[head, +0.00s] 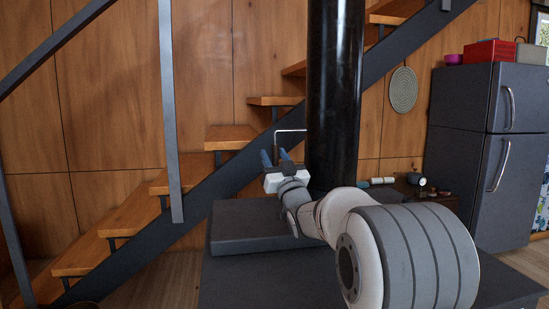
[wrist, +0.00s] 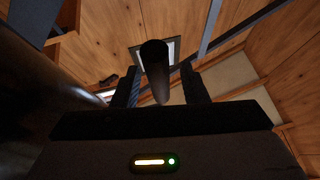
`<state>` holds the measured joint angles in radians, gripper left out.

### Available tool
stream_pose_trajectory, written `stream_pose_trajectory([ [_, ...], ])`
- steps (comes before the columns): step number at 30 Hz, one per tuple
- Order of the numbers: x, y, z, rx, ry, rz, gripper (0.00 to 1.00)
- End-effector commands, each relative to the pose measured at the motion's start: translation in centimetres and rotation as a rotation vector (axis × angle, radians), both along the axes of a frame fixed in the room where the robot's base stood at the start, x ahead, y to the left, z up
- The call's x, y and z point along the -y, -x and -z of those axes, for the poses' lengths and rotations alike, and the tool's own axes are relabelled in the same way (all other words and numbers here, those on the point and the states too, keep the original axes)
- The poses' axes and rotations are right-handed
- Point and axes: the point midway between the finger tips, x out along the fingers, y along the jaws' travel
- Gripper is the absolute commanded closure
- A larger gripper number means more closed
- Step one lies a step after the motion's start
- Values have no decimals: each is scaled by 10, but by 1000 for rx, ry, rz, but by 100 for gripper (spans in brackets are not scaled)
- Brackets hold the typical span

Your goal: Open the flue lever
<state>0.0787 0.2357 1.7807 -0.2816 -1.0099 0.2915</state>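The flue lever (head: 290,131) is a thin pale metal rod that sticks out left from the black flue pipe (head: 334,80) and bends down at its outer end. My gripper (head: 274,154) points up just below that bent end, its two blue fingertips apart. In the wrist view my gripper (wrist: 160,80) is open, with a dark round-ended cylinder (wrist: 156,58), apparently the lever's handle, between its fingers. Gaps show on both sides of the cylinder. The lever's lower end is partly hidden by my fingers in the head view.
A dark stove-like block (head: 250,226) lies below my gripper. A staircase (head: 232,137) with a dark stringer rises behind the lever. A grey fridge (head: 487,140) stands at the right, and small items (head: 418,182) lie on a dark surface right of the pipe.

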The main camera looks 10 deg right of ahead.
Motion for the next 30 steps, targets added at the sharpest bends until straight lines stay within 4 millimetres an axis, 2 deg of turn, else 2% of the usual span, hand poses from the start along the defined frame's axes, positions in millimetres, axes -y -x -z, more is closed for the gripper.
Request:
stream_pose_trajectory([
  [8,2,7,5,-3,0,1,60],
  [21,13,62,35,0,0,1,60],
  [30,13,67,39,0,0,0,60],
])
